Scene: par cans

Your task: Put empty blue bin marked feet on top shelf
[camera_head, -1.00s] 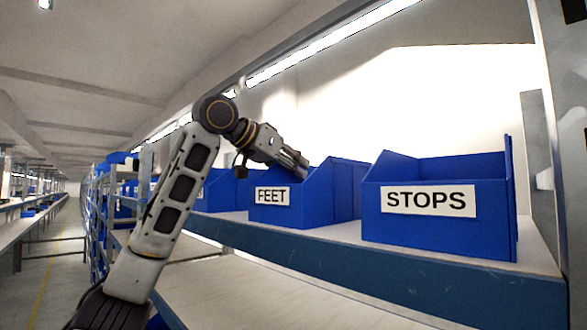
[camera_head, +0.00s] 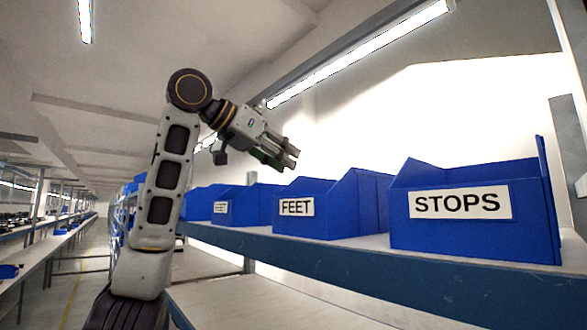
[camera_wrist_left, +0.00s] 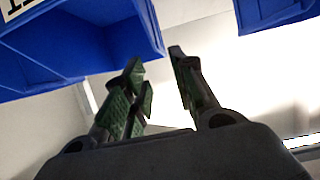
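The blue bin marked FEET (camera_head: 335,222) stands on the upper shelf (camera_head: 330,252) in the head view, between the STOPS bin and another blue bin. Its inside is hidden from the head camera. My left gripper (camera_head: 286,158) is above the FEET bin and apart from it, with nothing held. In the left wrist view its two green-padded fingers (camera_wrist_left: 160,78) are spread with an empty gap. A blue bin with a cut-off label (camera_wrist_left: 75,55) shows there at upper left; I cannot tell which bin it is. My right gripper is out of view.
The STOPS bin (camera_head: 470,237) stands at right on the same shelf. Another labelled blue bin (camera_head: 245,210) is to the left of FEET. A lower pale shelf (camera_head: 250,305) looks bare. A clear aisle (camera_head: 85,270) runs at far left.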

